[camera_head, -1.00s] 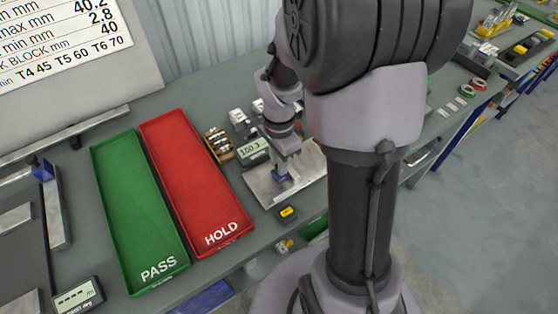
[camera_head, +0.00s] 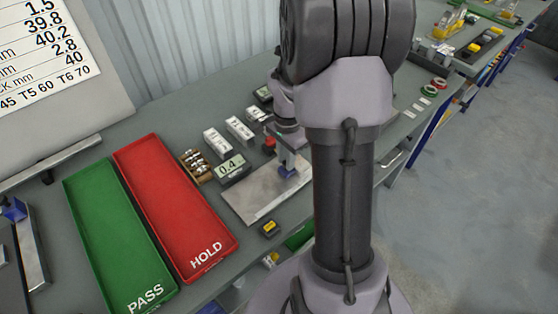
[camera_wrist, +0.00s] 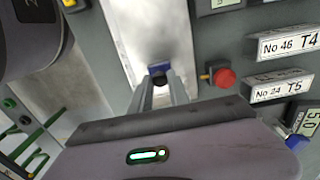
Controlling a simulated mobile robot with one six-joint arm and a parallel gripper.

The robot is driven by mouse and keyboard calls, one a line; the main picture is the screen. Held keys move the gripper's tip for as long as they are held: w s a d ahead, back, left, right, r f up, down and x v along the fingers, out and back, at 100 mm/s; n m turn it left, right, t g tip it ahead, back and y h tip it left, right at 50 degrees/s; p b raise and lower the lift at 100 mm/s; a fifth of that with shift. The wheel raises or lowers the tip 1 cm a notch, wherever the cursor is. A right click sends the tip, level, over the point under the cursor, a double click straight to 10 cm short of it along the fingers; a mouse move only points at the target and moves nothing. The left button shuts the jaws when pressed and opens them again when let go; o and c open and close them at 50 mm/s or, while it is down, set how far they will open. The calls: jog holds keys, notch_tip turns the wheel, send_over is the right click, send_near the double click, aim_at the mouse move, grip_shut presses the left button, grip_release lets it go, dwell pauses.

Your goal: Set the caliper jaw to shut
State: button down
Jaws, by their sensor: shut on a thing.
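The caliper jaw is a small blue block (camera_head: 288,172) on a bare metal plate (camera_head: 247,201). In the wrist view the blue jaw (camera_wrist: 159,67) with a dark knob sits on the plate (camera_wrist: 130,28), right at my fingertips. My gripper (camera_wrist: 161,84) is shut on the caliper jaw; the fingers partly hide the grip. In the head view my gripper (camera_head: 288,158) comes down on the jaw from above, partly behind my arm. The display (camera_head: 231,166) beside the plate reads about 0.4.
The red HOLD tray (camera_head: 172,205) and green PASS tray (camera_head: 115,235) lie to the left. A red knob (camera_wrist: 224,77) is close right of my fingers. A small yellow-topped block (camera_head: 269,228) stands in front.

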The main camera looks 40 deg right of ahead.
jog(key=shift+w+d+r, duration=0.1)
jog(key=shift+d, duration=0.05)
jog(key=c, duration=1.3)
grip_release()
jog(key=shift+d, duration=0.15)
jog(key=shift+o, duration=0.2)
notch_tip(320, 180, up, 17)
jog(key=p, duration=0.5)
jog(key=shift+r+p, duration=0.15)
jog(key=shift+p, duration=0.25)
